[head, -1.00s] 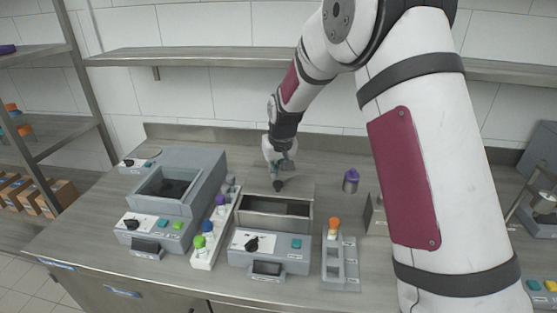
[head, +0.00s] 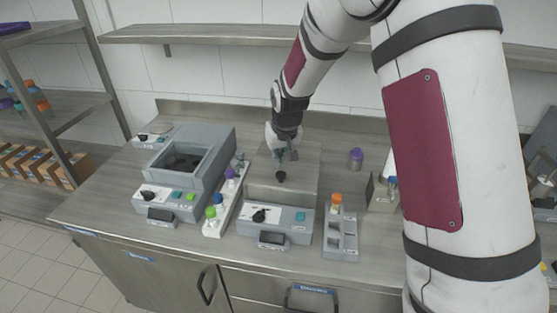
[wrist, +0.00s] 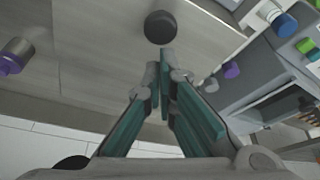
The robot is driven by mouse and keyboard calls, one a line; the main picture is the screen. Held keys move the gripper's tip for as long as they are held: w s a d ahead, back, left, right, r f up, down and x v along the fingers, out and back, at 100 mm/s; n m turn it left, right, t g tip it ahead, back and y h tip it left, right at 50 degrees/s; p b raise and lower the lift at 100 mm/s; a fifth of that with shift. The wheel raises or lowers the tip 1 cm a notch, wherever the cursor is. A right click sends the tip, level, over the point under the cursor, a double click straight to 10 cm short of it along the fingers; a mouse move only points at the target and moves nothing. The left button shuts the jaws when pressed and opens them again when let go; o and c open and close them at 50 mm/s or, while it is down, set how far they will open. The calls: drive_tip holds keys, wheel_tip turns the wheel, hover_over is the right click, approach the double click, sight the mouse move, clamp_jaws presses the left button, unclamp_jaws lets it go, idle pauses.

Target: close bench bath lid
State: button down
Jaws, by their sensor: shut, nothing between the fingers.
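The bench bath (head: 275,222) is the middle grey box on the bench, with a black dial and a teal button on its front. Its lid (head: 300,168) is a flat grey metal panel with a round black knob (head: 281,176), at the back of the basin. The lid looks raised, but its exact angle is hard to tell. My gripper (head: 284,158) is shut and empty, just above and behind the knob. In the wrist view, the knob (wrist: 160,27) lies just beyond the closed fingertips (wrist: 165,58). Whether they touch is unclear.
A larger grey device (head: 185,165) with an open well stands left. A white rack (head: 225,205) with capped tubes is between it and the bath. A grey rack (head: 341,235) with an orange-capped tube is right. A purple-capped bottle (head: 356,158) stands behind. A shelf (head: 200,32) runs above.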

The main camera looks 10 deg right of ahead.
drive_tip(key=s+d+r, duration=0.2)
drive_tip(key=s+r, duration=0.7)
drive_tip(key=r, duration=0.1)
drive_tip(key=s+d+r, duration=0.2)
drive_tip(key=s+r, duration=0.8)
drive_tip(key=r, duration=0.1)
drive_tip(key=s+d+t, duration=0.1)
drive_tip(key=s, duration=1.4)
drive_tip(key=shift+s+d+r+m+t, duration=0.25)
drive_tip(key=shift+s+r+m+t, duration=0.05)
drive_tip(key=shift+s+r+m, duration=0.1)
